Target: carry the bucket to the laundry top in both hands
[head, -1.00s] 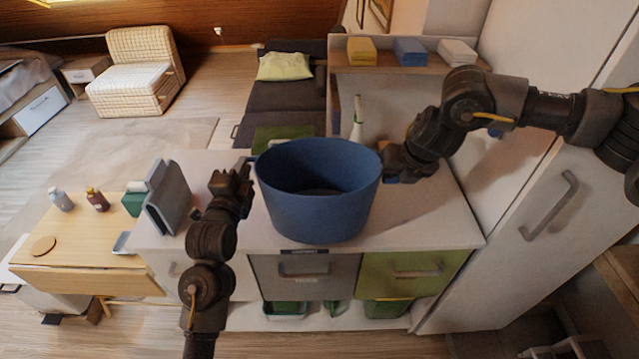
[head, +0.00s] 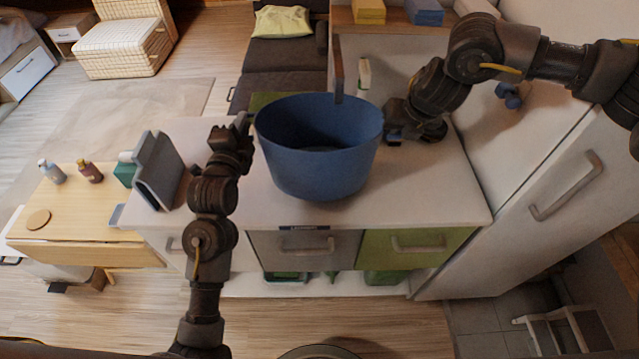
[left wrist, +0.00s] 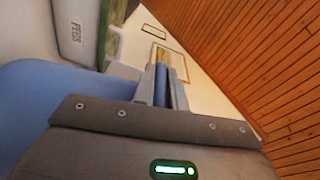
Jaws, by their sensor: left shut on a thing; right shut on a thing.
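The blue bucket (head: 318,165) is upright over the white laundry top (head: 440,195), whose front edge carries a small dark label (head: 303,228). I cannot tell whether its base touches the top. My left gripper (head: 243,124) is shut on the bucket's left side near the rim. In the left wrist view its fingers (left wrist: 162,87) close on a narrow blue part, with the bucket (left wrist: 45,85) beside them at left. My right gripper (head: 389,122) is at the bucket's right side near the rim, shut on it; its fingertips are partly hidden.
A grey folded object (head: 158,172) stands on the top's left end. A white bottle (head: 364,75) stands behind the bucket. A tall white cabinet (head: 540,150) bounds the right. A wooden side table (head: 80,215) with bottles is at left. The top is bare right of the bucket.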

